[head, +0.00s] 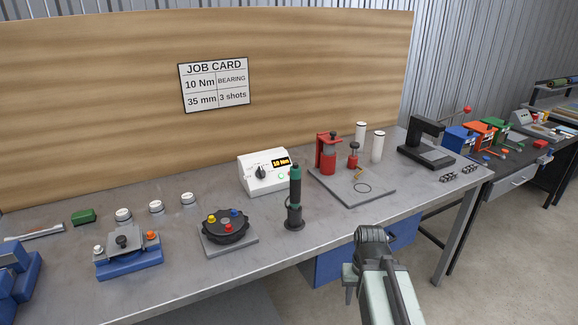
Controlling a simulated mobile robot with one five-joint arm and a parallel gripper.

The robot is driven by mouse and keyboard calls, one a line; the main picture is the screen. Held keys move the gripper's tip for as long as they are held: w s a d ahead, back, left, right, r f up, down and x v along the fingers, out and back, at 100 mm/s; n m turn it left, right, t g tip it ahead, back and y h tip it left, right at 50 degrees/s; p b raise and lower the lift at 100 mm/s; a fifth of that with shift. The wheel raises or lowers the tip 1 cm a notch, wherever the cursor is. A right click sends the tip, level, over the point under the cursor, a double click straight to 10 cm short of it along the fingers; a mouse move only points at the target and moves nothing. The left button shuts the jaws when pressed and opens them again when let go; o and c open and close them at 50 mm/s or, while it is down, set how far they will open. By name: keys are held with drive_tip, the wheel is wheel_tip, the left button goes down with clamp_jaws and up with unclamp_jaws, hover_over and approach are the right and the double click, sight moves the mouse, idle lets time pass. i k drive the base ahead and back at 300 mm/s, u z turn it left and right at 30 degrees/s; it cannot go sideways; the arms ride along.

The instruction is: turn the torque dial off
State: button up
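The torque dial (260,172) is a black knob on the front of a white control box (254,186). The box stands on the grey workbench near its back board. Its small display (282,162) is lit and reads 10 Nm in yellow. A small green spot shows below the display. The dial's exact pointer angle is too small to read. My gripper (371,235) shows at the lower right, at the end of my pale arm, in front of the bench and apart from the dial. Its fingers cannot be made out clearly.
A black and green upright tool (295,197) stands just right of the box, toward the front. A round black fixture (225,226) lies front left. A red press (327,155) on a grey plate stands right. Bare bench lies in front of the box.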

sight(261, 173)
drive_tip(key=z, duration=0.2)
drive_tip(key=k, duration=1.25)
drive_tip(key=u, duration=0.65)
drive_tip(key=i, duration=1)
drive_tip(key=z, duration=0.05)
